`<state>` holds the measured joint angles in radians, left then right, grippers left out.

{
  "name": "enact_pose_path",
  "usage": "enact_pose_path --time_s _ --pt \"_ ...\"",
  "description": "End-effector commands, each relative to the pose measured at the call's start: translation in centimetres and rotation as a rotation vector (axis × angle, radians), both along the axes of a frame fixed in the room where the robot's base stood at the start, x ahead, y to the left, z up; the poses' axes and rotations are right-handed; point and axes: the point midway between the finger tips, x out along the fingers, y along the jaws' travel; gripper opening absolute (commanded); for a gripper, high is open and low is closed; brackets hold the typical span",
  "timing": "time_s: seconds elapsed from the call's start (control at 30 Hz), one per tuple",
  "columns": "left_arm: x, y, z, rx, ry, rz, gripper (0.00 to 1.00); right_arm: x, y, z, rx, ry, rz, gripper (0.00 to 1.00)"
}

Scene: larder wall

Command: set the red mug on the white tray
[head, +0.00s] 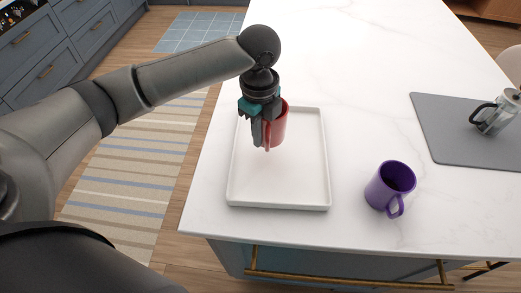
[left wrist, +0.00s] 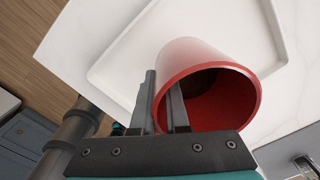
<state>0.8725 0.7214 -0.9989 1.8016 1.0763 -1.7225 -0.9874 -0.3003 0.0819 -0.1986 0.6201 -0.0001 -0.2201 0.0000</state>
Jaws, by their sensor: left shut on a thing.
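The red mug (head: 279,125) is in my left gripper (head: 265,143), over the white tray (head: 277,204) in the head view. In the left wrist view the mug (left wrist: 233,108) shows its open mouth towards the camera, with one finger inside the rim and one outside. The left gripper (left wrist: 165,90) is shut on the mug's wall. The white tray (left wrist: 112,62) lies beyond the mug there. I cannot tell whether the mug's base touches the tray. My right gripper is in neither view.
A purple mug (head: 390,188) stands on the white counter (head: 340,70) to the right of the tray. A grey mat (head: 450,145) with a glass press (head: 494,115) lies further right. The counter behind the tray is clear. The counter's front edge is close to the tray.

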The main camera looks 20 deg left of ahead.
Motion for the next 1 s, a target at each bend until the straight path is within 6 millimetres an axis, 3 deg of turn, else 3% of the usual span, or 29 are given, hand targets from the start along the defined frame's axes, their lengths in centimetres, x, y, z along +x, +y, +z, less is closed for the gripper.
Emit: enact_pose_path --time_s 0.4,0.87,0.9,1.0 --pt "0.1 -0.1 -5.4 -0.002 -0.003 0.000 0.00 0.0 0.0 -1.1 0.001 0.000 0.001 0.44" --pt "0.1 -0.1 -6.1 -0.002 -0.003 0.000 0.00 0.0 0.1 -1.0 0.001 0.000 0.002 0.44" --pt "0.0 0.0 -6.1 0.000 -0.001 0.000 0.17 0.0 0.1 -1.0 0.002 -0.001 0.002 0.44" --pt "0.0 0.0 -6.1 0.000 -0.001 -0.001 0.28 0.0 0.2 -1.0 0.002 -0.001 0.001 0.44"
